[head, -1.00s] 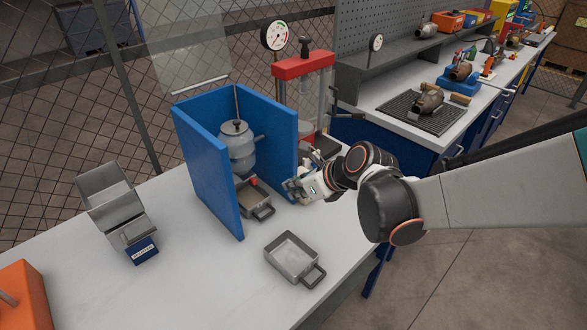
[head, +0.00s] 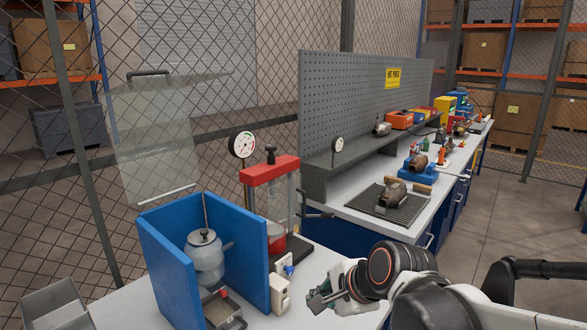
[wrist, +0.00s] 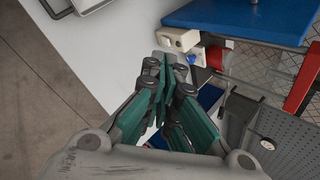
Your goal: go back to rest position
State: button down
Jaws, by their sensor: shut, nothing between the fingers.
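My gripper (head: 318,299) is in the lower middle of the head view, to the right of the blue enclosure (head: 173,267) and near a white switch box (head: 281,290) with a blue knob. In the wrist view my gripper (wrist: 158,62) has its fingers closed together with nothing between them. The switch box also shows in the wrist view (wrist: 178,40), beyond the fingertips. The gripper appears apart from it. Part of my arm runs to the lower right of the head view.
Inside the enclosure are a grey vessel (head: 205,260) and a metal pan (head: 222,312). A red-topped press (head: 270,172) stands behind. A long bench with a pegboard (head: 365,105) and a mat holding a converter (head: 395,194) lies to the right. A grey bin (head: 57,305) is at lower left.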

jog(key=s+d+r+n+h, duration=0.1)
jog(key=s+d+n+h, duration=0.3)
jog(key=s+d+n, duration=0.9)
jog(key=shift+s+d+r+n+t+h, duration=0.2)
jog(key=shift+d+r+n+t+h, duration=0.1)
jog(key=shift+d+n, duration=0.45)
